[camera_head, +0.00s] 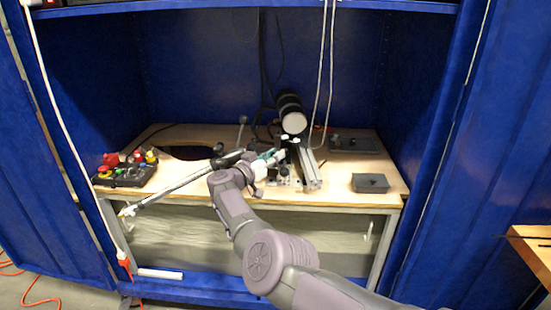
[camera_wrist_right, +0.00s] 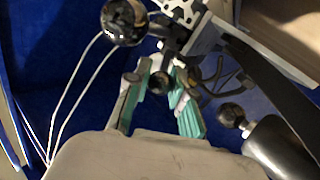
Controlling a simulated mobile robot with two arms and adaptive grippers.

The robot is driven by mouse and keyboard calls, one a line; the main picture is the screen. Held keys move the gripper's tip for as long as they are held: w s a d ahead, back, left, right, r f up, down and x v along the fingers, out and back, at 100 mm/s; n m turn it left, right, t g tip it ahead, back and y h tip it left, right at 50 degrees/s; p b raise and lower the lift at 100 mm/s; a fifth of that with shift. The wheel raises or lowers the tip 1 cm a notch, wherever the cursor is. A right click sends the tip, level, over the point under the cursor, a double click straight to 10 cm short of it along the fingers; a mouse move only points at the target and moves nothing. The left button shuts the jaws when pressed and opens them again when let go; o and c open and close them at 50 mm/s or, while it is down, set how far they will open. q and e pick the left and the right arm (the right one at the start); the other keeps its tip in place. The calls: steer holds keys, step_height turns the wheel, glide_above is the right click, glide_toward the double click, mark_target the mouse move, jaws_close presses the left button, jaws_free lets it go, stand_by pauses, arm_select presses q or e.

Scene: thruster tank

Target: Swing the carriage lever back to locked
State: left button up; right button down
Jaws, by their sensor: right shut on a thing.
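My right gripper (camera_head: 279,156) reaches over the bench to the carriage assembly (camera_head: 309,165), a light metal rail below a black cylinder. In the right wrist view, the teal fingers of my right gripper (camera_wrist_right: 160,95) are on either side of a small dark knob (camera_wrist_right: 160,83), which appears to be the end of the carriage lever. The gripper is shut on it. The lever's shaft is mostly hidden, so its angle cannot be told. My left gripper is not in view.
The black cylinder (camera_head: 291,113) with a pale end stands behind the gripper. A long metal rod (camera_head: 180,184) crosses the bench's left front. A control box with coloured buttons (camera_head: 125,174) sits at left, a dark grey box (camera_head: 370,183) at right. Blue walls enclose the bench.

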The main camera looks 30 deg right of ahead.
steer(key=c, duration=1)
jaws_free()
steer(key=shift+a, duration=0.1)
step_height(320, 180, up, 10)
